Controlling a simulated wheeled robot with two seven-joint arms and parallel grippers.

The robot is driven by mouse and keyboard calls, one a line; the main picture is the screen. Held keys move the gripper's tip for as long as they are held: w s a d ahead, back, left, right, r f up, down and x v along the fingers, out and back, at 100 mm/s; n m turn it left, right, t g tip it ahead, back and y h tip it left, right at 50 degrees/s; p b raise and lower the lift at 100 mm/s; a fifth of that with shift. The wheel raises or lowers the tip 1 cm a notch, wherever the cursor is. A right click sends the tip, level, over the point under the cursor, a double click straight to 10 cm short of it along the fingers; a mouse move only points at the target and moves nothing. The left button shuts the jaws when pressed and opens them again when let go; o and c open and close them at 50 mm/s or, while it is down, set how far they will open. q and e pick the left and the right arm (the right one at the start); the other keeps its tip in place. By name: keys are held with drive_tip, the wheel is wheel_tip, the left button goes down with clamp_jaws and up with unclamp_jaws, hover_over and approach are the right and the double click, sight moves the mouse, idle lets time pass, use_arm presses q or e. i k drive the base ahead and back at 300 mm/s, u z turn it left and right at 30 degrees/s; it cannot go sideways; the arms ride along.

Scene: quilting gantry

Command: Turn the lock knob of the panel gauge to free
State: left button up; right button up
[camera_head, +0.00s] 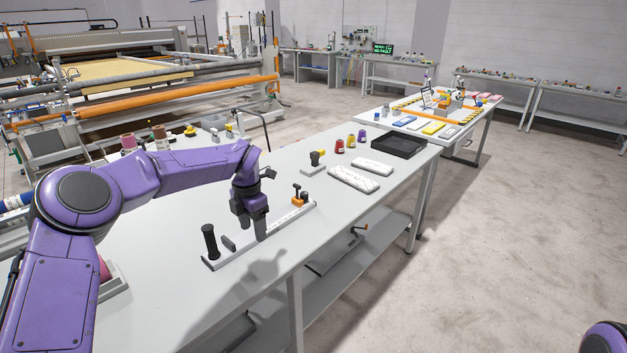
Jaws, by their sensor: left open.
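The panel gauge (284,226) looks like a long pale bar lying along the grey table. A black upright handle (209,241) stands at its near left end. An orange block (299,201) with a black knob (297,188) on top sits near its far right end. The knob's setting is too small to read. My left gripper (252,224) is open and points down over the middle of the bar, between the handle and the orange block. It hides part of the bar behind it. I cannot tell whether its fingers touch the bar. My right gripper is out of view.
A small black block (228,242) is by the handle. The tabletop's near edge is in front of the gauge. Floor at right is clear.

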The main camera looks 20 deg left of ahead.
sight(304, 195)
drive_tip(key=i, duration=1.2)
